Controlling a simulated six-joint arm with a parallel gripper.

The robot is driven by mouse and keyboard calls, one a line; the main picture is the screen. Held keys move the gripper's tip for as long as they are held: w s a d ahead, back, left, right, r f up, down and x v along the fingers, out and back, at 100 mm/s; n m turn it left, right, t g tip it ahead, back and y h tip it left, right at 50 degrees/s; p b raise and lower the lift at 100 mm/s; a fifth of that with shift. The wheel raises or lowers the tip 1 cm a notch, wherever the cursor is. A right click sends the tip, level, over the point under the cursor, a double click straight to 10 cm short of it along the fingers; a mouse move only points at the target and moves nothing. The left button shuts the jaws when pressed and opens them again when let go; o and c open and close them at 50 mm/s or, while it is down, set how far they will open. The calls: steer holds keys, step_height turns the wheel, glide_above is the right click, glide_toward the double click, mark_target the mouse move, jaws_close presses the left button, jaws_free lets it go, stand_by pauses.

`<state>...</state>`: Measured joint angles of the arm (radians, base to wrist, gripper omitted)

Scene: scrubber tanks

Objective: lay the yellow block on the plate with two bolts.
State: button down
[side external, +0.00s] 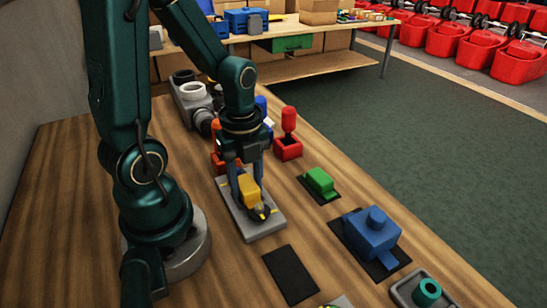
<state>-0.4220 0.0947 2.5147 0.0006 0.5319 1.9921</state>
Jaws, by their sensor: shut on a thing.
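The yellow block (249,190) is between the fingers of my gripper (248,184), which is shut on it. The gripper points down over a grey plate (239,215) on the wooden table. The block is over or on this plate; I cannot tell whether it touches it. A dark round part with a yellowish piece shows on the plate just in front of the block. Small yellow marks lie near the plate's edge. I cannot make out two bolts clearly, as the block and fingers cover part of the plate.
A black mat (289,275) lies bare in front. To the right are a green block (320,180) on a dark mat, a blue housing (371,232) and a grey tray (421,291) with a teal ring. A red piece (288,147) stands behind, near grey pipe fittings (191,97).

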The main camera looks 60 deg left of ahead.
steer(key=shift+s+f, duration=0.1)
steer(key=shift+f, duration=0.2)
stand_by(0.9)
steer(key=shift+c, duration=1.7)
jaws_free()
steer(key=shift+c, duration=0.9)
steer(key=shift+o, duration=0.3)
steer(key=shift+r, duration=0.3)
steer(key=o, duration=0.5)
steer(key=shift+r, duration=0.3)
steer(key=shift+c, duration=0.2)
steer(key=shift+r, duration=2.95)
